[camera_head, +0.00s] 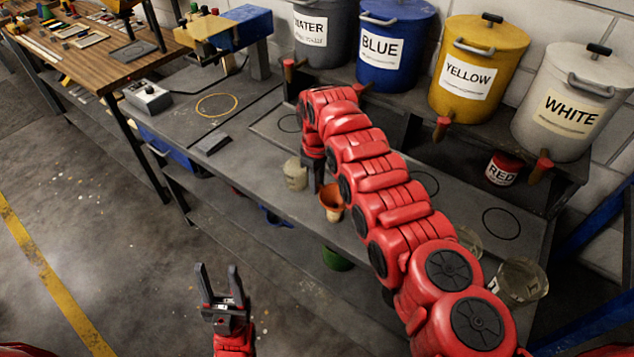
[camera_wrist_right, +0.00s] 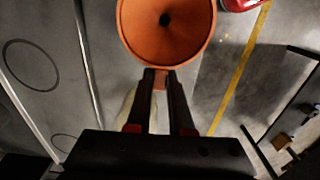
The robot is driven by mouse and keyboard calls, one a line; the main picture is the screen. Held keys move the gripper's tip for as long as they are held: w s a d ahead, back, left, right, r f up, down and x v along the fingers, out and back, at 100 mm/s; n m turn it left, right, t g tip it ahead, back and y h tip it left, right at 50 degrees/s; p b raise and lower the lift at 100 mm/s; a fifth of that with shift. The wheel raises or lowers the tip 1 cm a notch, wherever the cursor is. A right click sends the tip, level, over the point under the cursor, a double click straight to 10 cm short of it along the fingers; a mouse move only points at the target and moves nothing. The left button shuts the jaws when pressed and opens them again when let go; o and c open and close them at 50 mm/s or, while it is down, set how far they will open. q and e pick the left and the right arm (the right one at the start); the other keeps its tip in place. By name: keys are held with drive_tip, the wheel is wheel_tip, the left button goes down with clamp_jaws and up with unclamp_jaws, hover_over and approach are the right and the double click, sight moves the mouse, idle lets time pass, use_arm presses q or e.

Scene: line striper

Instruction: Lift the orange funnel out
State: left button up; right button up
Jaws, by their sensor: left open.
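The orange funnel (camera_head: 331,196) is in front of the shelf's front edge, its wide mouth facing up; a pale part shows just below it. In the right wrist view the funnel (camera_wrist_right: 166,30) fills the top, with floor behind it. My right gripper (camera_wrist_right: 160,85) has its fingers closed on both sides of the funnel's small tab. In the head view my right gripper (camera_head: 319,178) points down beside the funnel, partly hidden by its arm. My left gripper (camera_head: 220,285) is open and empty, low over the floor.
Labelled tanks, including blue (camera_head: 393,45), yellow (camera_head: 477,68) and white (camera_head: 570,100), line the back. A glass jar (camera_head: 520,280) is at the right. The floor at left is clear.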

clamp_jaws()
drive_tip(key=shift+r+p, duration=0.7)
drive_tip(key=shift+r, duration=2.3)
drive_tip(key=shift+r, duration=0.15)
drive_tip(key=shift+r+b, duration=0.35)
drive_tip(key=shift+s+f, duration=0.1)
